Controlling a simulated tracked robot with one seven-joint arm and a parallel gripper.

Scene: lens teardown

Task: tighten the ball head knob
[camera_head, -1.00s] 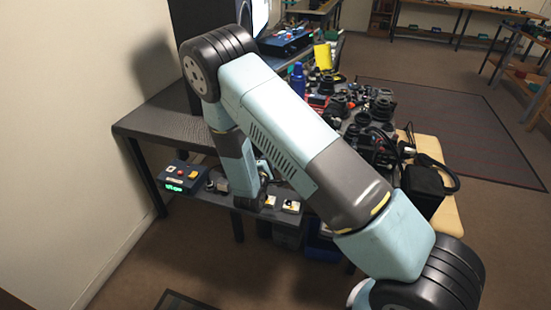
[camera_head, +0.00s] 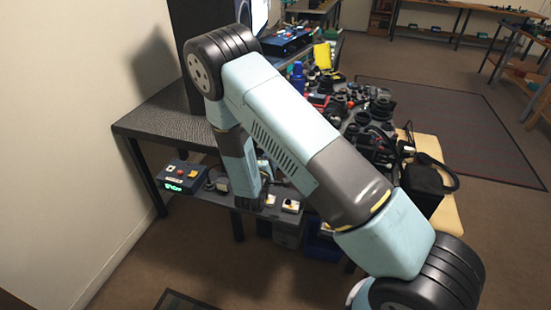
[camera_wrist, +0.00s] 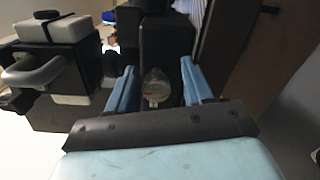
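In the wrist view, my gripper (camera_wrist: 158,85) has its two blue fingers apart. A small rounded, clear or greyish thing (camera_wrist: 156,88) shows between them, with a gap to each finger. Behind it stands a dark block-like body (camera_wrist: 165,45). A small black round part (camera_wrist: 110,66) sticks out just left of the fingers. I cannot tell for sure which of these is the ball head knob. In the head view my arm reaches down to the low shelf, and the fingers and the knob cannot be made out there.
The low shelf (camera_head: 222,198) carries a blue box with green digits (camera_head: 182,178) and small whitish parts (camera_head: 291,206). A crowded bench of black gear (camera_head: 380,108) stands to the right. A white-and-black device with a grey handle (camera_wrist: 52,58) is left in the wrist view.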

